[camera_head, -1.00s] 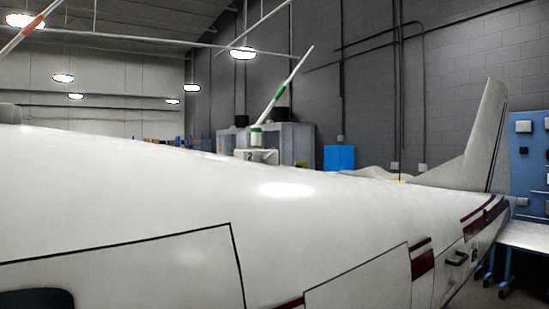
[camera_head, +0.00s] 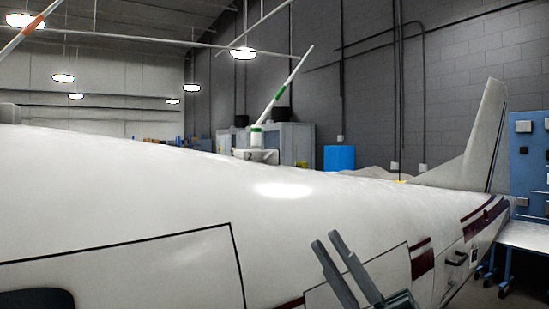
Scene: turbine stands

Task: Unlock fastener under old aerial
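A white aerial with green bands (camera_head: 280,90) leans up to the right from a small pale base (camera_head: 256,155) on top of the white aircraft fuselage (camera_head: 130,190). A second slanted rod with an orange band (camera_head: 32,27) shows at the top left; its foot is out of view. I cannot tell which one is the old aerial, and no fastener can be made out. My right gripper (camera_head: 327,240) is at the lower right in front of the fuselage, well short of the green-banded aerial. Its two grey fingers stand apart with nothing between them. My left gripper is not in view.
The tail fin (camera_head: 480,140) rises at the right, beside a blue panel and bench (camera_head: 527,160). Grey cabinets (camera_head: 293,140) and a blue box (camera_head: 339,157) stand behind the fuselage. The space above the fuselage between aerial and fin is clear.

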